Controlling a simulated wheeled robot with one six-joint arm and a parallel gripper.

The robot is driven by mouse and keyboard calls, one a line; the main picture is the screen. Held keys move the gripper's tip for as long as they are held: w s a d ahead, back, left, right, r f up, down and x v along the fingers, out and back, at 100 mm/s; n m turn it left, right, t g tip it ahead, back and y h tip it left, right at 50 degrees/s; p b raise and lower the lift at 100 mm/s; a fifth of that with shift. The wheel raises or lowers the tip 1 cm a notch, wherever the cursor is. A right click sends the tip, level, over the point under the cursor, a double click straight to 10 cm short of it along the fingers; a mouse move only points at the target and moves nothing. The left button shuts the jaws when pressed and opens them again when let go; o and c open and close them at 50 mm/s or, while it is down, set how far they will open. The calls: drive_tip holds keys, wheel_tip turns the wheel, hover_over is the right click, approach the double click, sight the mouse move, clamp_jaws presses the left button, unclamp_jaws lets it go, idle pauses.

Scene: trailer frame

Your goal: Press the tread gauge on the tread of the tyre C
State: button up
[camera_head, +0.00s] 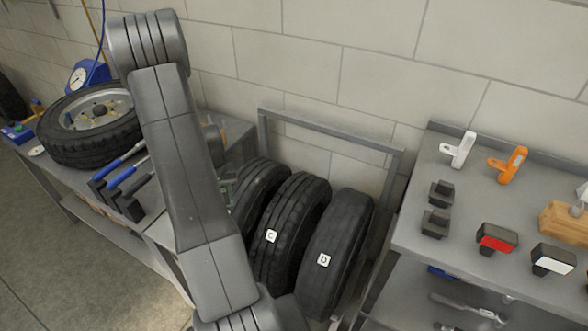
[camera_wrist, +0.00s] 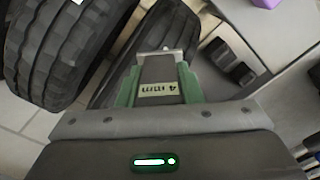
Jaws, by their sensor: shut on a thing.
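In the head view the tyre C (camera_head: 288,232) stands upright in a rack, the middle one of three visible tyres. It has a white tag C on its side. In the wrist view my gripper (camera_wrist: 157,86) is shut on the tread gauge (camera_wrist: 157,68), a dark grey body between green finger pads. It has a pale label reading 4 mm, upside down, and a light metal tip at its far end. A dark tyre tread lies beyond the tip; I cannot tell which tyre or whether they touch. In the head view my arm hides most of the gripper.
Tyre D (camera_head: 337,255) stands right of tyre C, and another tyre (camera_head: 258,190) stands to its left. A grey rack frame (camera_head: 330,134) rises behind them. A right bench (camera_head: 465,205) holds several small tools. A left bench (camera_head: 75,180) carries a wheel (camera_head: 92,150).

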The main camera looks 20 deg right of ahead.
drive_tip(key=d+r+m+b, duration=0.3)
drive_tip(key=d+m, duration=0.5)
drive_tip(key=d, duration=1.6)
drive_tip(key=shift+w+f+b, duration=0.2)
drive_tip(key=shift+f+b, duration=0.85)
drive_tip(key=shift+f, duration=0.45)
drive_tip(key=shift+w+f+b, duration=0.2)
drive_tip(key=shift+f+b, duration=0.85)
drive_tip(key=shift+f, duration=0.45)
drive_tip(key=shift+s+a+f+b, duration=0.1)
drive_tip(key=shift+f+b, duration=0.35)
drive_tip(key=shift+f, duration=0.25)
wheel_tip(320, 180, up, 6)
drive_tip(key=p, duration=0.3)
drive_tip(key=shift+p, duration=0.4)
